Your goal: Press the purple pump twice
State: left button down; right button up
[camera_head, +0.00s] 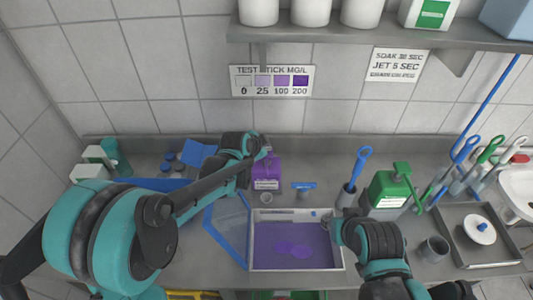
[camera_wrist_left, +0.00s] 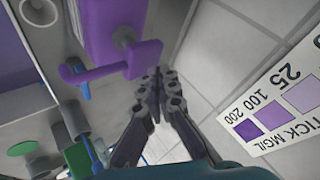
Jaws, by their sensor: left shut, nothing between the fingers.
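The purple pump bottle (camera_head: 267,172) stands on the counter behind the tray in the head view, partly covered by my left arm. In the left wrist view its purple pump head (camera_wrist_left: 143,58) and spout are large, with the purple bottle body at the top. My left gripper (camera_wrist_left: 158,80) is shut and empty, its fingertips close beside the pump head; I cannot tell whether they touch. In the head view the left gripper (camera_head: 264,147) is at the top of the bottle. My right gripper (camera_head: 328,222) is near the tray's right edge, its fingers too small to read.
A white-rimmed tray (camera_head: 254,262) holds purple liquid. A green container (camera_head: 388,190), a blue-handled brush (camera_head: 355,168) and a grey tray (camera_head: 458,245) are to the right. A shelf (camera_head: 360,40) overhangs the back wall.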

pick_arm(q)
jog(key=shift+f+b, duration=0.85)
jog(key=shift+f, duration=0.25)
dwell(0.9)
jog(key=shift+r, duration=0.1)
dwell(0.3)
jog(key=shift+r+p, duration=1)
jog(key=shift+r, duration=0.25)
jog(key=shift+r, duration=0.1)
notch_tip(320, 180, up, 5)
jog(key=p, duration=0.3)
jog(key=shift+p, duration=0.3)
